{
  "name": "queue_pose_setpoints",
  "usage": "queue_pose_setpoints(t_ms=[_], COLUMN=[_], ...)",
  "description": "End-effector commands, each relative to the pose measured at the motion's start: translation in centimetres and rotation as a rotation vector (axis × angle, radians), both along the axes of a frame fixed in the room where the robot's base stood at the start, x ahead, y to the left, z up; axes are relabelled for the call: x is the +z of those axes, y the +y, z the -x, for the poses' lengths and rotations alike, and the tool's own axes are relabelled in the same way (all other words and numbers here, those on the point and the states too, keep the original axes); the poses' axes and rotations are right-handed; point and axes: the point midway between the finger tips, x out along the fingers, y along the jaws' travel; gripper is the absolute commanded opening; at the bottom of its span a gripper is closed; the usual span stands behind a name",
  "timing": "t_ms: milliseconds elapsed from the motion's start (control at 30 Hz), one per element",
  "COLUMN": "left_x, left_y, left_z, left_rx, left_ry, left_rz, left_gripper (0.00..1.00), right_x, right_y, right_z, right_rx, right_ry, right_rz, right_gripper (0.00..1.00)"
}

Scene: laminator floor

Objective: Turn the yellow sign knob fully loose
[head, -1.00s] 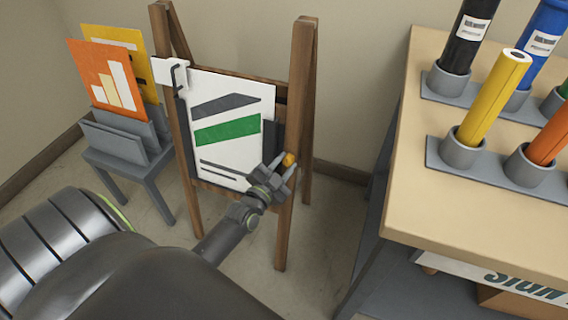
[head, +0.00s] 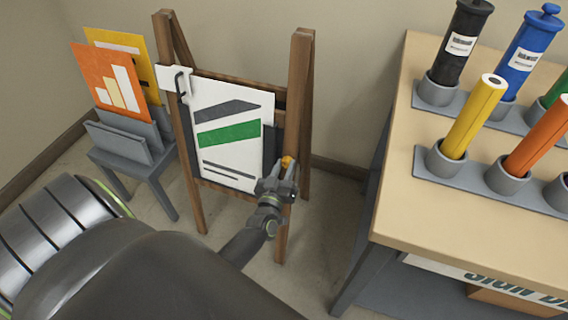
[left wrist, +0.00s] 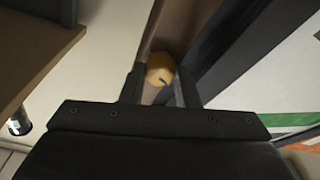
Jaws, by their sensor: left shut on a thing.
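The yellow knob (head: 287,162) is on the right wooden leg of the easel (head: 297,110), beside the white sign (head: 228,135) with a grey bar and a green bar. My left gripper (head: 284,172) is at the knob and shut on it. In the left wrist view the knob (left wrist: 160,70) sits between the two fingers of my left gripper (left wrist: 161,88), with a small dark mark on its face. The fingers hide part of the knob in the head view. My right gripper is in neither view.
A table (head: 400,200) stands at the right with rolls in grey holders, including a yellow roll (head: 473,117). A grey rack (head: 125,140) with orange and yellow boards stands left of the easel. Clear floor shows between easel and table.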

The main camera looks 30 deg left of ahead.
Motion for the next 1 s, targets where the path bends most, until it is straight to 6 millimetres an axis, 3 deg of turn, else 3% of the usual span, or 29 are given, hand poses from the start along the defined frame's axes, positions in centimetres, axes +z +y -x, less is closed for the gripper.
queue_pose_setpoints(t_ms=[267, 600, 1000], left_x=[0.1, 0.0, -0.1], left_y=[-0.2, -0.3, -0.3], left_z=[0.0, 0.0, 0.0], left_rx=[0.042, 0.076, 0.087], left_ry=[-0.051, -0.096, -0.112], left_rz=[0.233, 0.419, 0.485], left_gripper=[0.06, 0.06, 0.06], right_x=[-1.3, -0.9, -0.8], right_y=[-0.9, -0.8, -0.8], right_z=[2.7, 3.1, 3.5], right_rx=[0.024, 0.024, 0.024], right_ry=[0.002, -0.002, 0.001], right_rz=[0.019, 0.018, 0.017], right_gripper=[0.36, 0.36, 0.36])
